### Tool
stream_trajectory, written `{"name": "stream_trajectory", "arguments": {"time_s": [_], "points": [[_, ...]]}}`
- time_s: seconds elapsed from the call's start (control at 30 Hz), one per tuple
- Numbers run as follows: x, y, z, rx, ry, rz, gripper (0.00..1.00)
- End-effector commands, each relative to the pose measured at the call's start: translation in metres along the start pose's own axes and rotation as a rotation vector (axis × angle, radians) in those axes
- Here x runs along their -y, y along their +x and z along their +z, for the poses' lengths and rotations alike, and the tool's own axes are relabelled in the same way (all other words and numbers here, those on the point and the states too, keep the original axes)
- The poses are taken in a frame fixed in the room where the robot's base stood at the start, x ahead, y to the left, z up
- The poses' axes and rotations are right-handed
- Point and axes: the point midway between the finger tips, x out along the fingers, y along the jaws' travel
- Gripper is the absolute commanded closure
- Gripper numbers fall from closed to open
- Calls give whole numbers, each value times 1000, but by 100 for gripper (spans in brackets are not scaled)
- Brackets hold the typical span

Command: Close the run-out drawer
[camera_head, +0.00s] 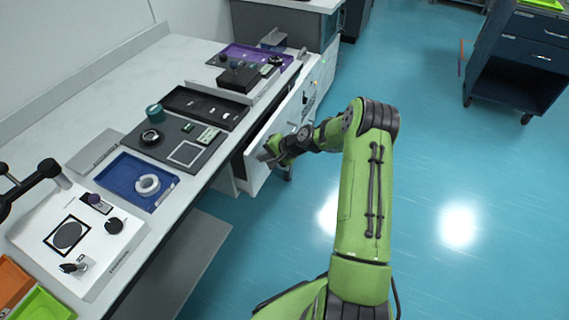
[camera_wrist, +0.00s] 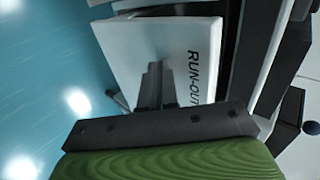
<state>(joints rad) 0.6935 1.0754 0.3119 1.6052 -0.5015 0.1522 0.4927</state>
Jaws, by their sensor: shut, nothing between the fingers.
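The run-out drawer has a white front (camera_head: 257,176) under the right edge of the bench. It stands out from the bench, with a dark gap behind it. In the wrist view its white front (camera_wrist: 130,48) carries the label "RUN-OUT". My gripper (camera_head: 268,155) is at the drawer front in the head view. In the wrist view my gripper (camera_wrist: 154,72) has its fingers together, empty, pointing at the middle of the front. I cannot tell whether the fingertips touch it. My wrist hides part of the front.
The white bench (camera_head: 85,130) holds a blue tray (camera_head: 128,187) with a white ring, dark panels and a white instrument (camera_head: 95,255). A dark cart (camera_head: 515,70) stands at the far right. The blue floor (camera_head: 480,190) to the right is clear.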

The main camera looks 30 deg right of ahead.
Motion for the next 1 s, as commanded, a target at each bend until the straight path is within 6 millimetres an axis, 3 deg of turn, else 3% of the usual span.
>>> {"name": "stream_trajectory", "arguments": {"time_s": [0.3, 1.0], "points": [[30, 33, 0, 0, -1, -1, 100], [39, 39, 0, 0, -4, -8, 100]]}}
